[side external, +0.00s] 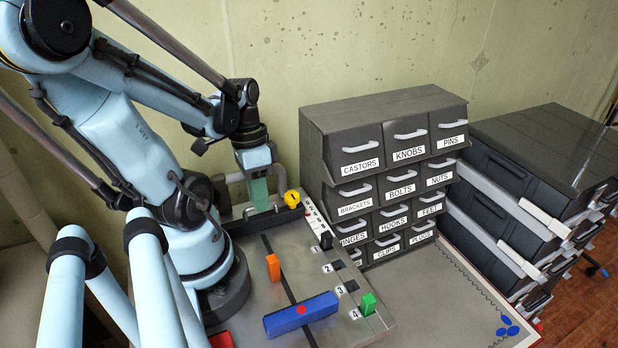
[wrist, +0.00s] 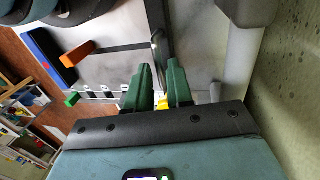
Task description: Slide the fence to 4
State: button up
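The fence appears to be the dark bar (side external: 262,219) across the far end of the grey board (side external: 262,262), beyond the 1 mark. A yellow piece (side external: 292,199) sits at its right end. The number labels 1 to 4 (side external: 340,289) run down the board's right edge, with 4 nearest the camera. My gripper (side external: 258,190) is down at the fence. In the wrist view its two green fingers (wrist: 160,68) stand apart on either side of the dark bar (wrist: 156,42). The yellow piece also shows between them (wrist: 162,104). I cannot tell whether the fingers touch the bar.
A dark rail runs along the board. An orange block (side external: 273,267) stands at it. A blue bar (side external: 302,316) with a red dot lies across it near the 4 end. A green block (side external: 368,304) is by 4, a black block (side external: 326,240) by 1. Labelled drawers (side external: 312,140) stand close right.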

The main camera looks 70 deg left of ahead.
notch_tip(320, 180, up, 12)
jog(key=a, duration=0.2)
jog(key=shift+a, duration=0.15)
dwell(0.7)
jog(key=shift+f, duration=0.1)
jog(key=w+d+f+t+y, duration=0.2)
jog(key=w+d+t, duration=0.5)
jog(key=w+d, duration=0.6)
jog(key=shift+w+f, duration=0.65)
jog(key=shift+w, duration=0.45)
jog(key=shift+o, duration=0.2)
